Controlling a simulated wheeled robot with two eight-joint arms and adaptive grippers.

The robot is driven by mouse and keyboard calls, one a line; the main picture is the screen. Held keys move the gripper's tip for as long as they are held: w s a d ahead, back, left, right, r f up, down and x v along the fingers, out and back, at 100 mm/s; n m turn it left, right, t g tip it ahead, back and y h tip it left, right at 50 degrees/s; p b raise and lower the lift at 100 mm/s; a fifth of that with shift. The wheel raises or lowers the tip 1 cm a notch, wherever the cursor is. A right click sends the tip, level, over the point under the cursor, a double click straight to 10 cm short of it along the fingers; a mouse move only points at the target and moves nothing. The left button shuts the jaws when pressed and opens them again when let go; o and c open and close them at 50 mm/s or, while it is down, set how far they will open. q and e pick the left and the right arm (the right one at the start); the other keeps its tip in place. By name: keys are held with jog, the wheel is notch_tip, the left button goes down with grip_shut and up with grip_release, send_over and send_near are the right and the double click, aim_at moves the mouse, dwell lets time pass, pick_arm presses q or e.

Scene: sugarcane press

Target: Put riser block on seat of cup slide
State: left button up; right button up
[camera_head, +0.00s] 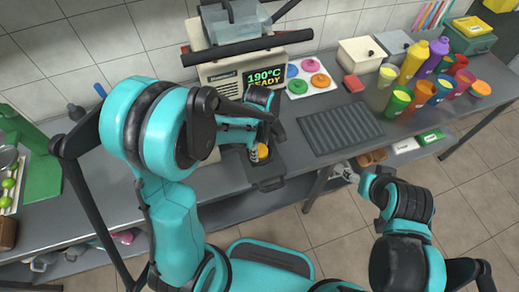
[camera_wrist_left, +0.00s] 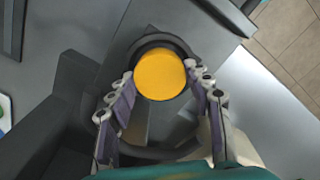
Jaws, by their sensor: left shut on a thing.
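The riser block, a yellow-orange disc (camera_wrist_left: 160,75), is between the fingertips of my left gripper (camera_wrist_left: 158,72) in the left wrist view. The gripper is shut on its sides. The dark cup slide (camera_wrist_left: 185,125) lies behind it, and its round rim shows around the block. I cannot tell whether block and seat touch. In the head view, my left gripper (camera_head: 262,146) is over the slide (camera_head: 258,168), partly hidden by my arm. Yellow shows at its fingertips and an orange patch on the slide below. My right gripper (camera_head: 345,172) is empty, fingers apart, near the bench's front edge.
The press (camera_head: 225,78) with a lit display stands behind the slide. A ribbed dark mat (camera_head: 340,129) lies to the right. Colored cups and bottles (camera_head: 412,62) stand farther right. A white tray (camera_head: 323,84) of colored discs is behind the mat.

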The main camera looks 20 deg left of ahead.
pick_arm(q)
jog(key=shift+f, duration=0.1)
jog(key=shift+f, duration=0.15)
jog(key=o, duration=1)
jog(key=shift+r, duration=0.6)
notch_tip(320, 180, up, 10)
jog(key=p, duration=0.4)
jog(key=s+a+r+m+t, duration=0.1)
jog(key=s+r+m+t, duration=0.1)
jog(key=m, duration=0.3)
jog(key=s+a+r+m+t, duration=0.2)
jog(key=s+r+m, duration=0.1)
jog(key=s+m, duration=0.2)
jog(key=s+a+r+m+t, duration=0.1)
jog(key=s+r+m+t, duration=0.2)
jog(key=m, duration=0.2)
jog(key=shift+s+a+r+m, duration=0.15)
jog(key=shift+a+r+m, duration=0.15)
jog(key=shift+a+m, duration=0.1)
